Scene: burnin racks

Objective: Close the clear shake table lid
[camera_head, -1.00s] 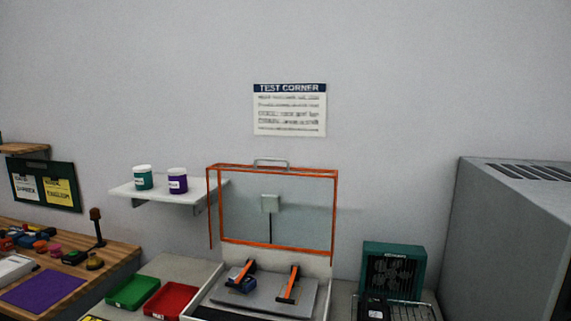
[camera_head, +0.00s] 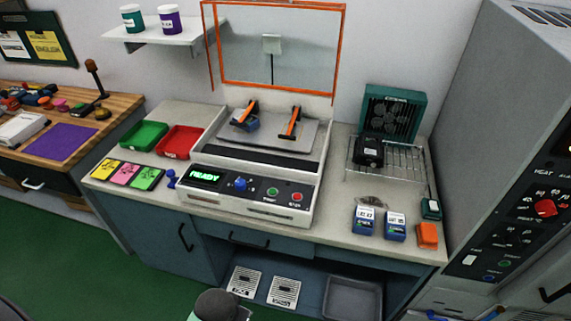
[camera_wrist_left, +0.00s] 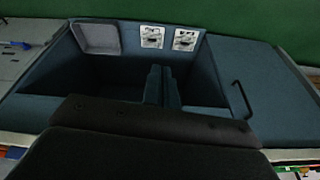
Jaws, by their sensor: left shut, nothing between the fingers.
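The clear shake table lid (camera_head: 270,45) has an orange frame and stands raised, upright at the back of the shake table; its top is near the upper picture edge. The shake table (camera_head: 245,185) is a white unit with a lit green display, a blue knob and green and red buttons. Its plate (camera_head: 268,138) bears two orange-barred clamps, with a blue device under the left one. My left gripper (camera_wrist_left: 163,80) is shut and empty in the left wrist view, in front of the blue cabinets and apart from the lid. My right gripper is not in view.
Green (camera_head: 143,135) and red trays (camera_head: 180,142) stand left of the shake table. A wire rack (camera_head: 390,165) with a fan (camera_head: 393,112) stands right. Small blue (camera_head: 364,219) and orange items lie near the counter's right front. A grey cabinet (camera_head: 500,120) borders the right.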

